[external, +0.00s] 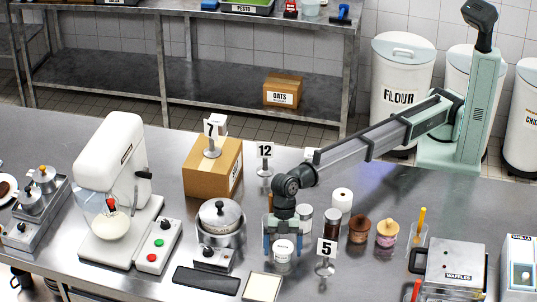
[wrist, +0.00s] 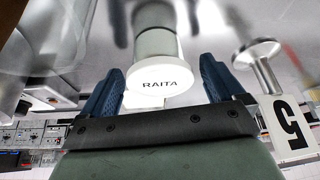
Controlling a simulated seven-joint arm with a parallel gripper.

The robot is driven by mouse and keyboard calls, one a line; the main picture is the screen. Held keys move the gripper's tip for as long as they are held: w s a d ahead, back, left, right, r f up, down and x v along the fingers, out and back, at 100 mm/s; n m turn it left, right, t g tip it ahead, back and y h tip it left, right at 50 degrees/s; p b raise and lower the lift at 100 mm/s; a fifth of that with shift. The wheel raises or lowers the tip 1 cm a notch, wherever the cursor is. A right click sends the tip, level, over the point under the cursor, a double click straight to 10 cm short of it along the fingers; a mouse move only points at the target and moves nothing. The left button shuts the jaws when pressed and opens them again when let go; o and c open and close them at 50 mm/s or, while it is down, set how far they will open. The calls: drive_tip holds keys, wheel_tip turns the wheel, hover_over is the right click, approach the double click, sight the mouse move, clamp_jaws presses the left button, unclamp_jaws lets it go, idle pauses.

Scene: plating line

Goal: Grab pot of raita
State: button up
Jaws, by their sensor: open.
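In the wrist view my gripper (wrist: 161,68) is open, with the pot showing between the fingers and gaps on both sides. I cannot tell how far the pot reaches in between the fingers.
A number 5 sign (external: 326,252) stands close on the right. A lidded steel pot (external: 221,222) is close on the left. Jars, one dark brown (external: 332,222), stand behind to the right. A white tray (external: 262,287) and a black mat (external: 206,280) lie in front.

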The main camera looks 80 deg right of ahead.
drive_tip(key=shift+c, duration=0.3)
drive_tip(key=c, duration=1)
